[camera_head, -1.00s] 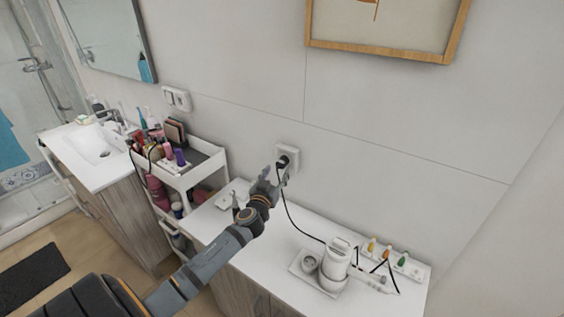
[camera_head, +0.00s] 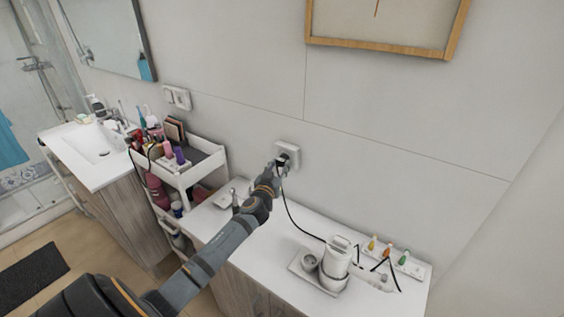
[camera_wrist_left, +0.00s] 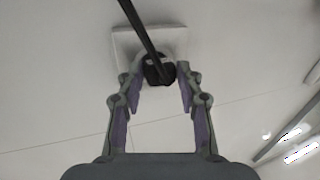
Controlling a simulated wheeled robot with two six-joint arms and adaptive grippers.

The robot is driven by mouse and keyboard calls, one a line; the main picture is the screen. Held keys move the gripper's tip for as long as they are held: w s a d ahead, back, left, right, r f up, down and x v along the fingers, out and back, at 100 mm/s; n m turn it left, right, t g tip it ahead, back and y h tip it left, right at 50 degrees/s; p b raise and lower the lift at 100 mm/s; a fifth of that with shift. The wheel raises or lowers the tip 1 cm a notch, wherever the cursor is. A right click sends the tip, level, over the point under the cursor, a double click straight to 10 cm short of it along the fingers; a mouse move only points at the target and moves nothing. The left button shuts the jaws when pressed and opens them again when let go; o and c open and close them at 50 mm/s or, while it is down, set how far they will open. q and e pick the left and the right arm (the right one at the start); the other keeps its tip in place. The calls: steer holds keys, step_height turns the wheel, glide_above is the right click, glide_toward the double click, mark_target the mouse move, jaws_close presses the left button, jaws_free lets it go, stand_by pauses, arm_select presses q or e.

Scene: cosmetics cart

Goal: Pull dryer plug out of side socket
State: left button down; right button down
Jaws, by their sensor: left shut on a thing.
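The black dryer plug (camera_head: 284,158) is at the white side socket (camera_head: 294,151) on the wall, with no clear gap between them. My left gripper (camera_head: 280,167) reaches up to it from the lower left and is shut on the plug. In the left wrist view the plug (camera_wrist_left: 158,71) sits between the two fingertips (camera_wrist_left: 161,72), in front of the square socket plate (camera_wrist_left: 174,40). The black cord (camera_head: 292,213) hangs from the plug to the white dryer (camera_head: 337,264) on the counter. My right gripper is out of view.
The white counter (camera_head: 262,238) lies below the socket. Several small coloured bottles (camera_head: 387,252) stand at its right end. A white cart (camera_head: 205,166) with cosmetics stands left of my arm. A double switch plate (camera_head: 177,98) is on the wall above the cart.

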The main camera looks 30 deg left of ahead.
arm_select(q)
steer(key=shift+s+b, duration=0.9)
steer(key=shift+s, duration=1.8)
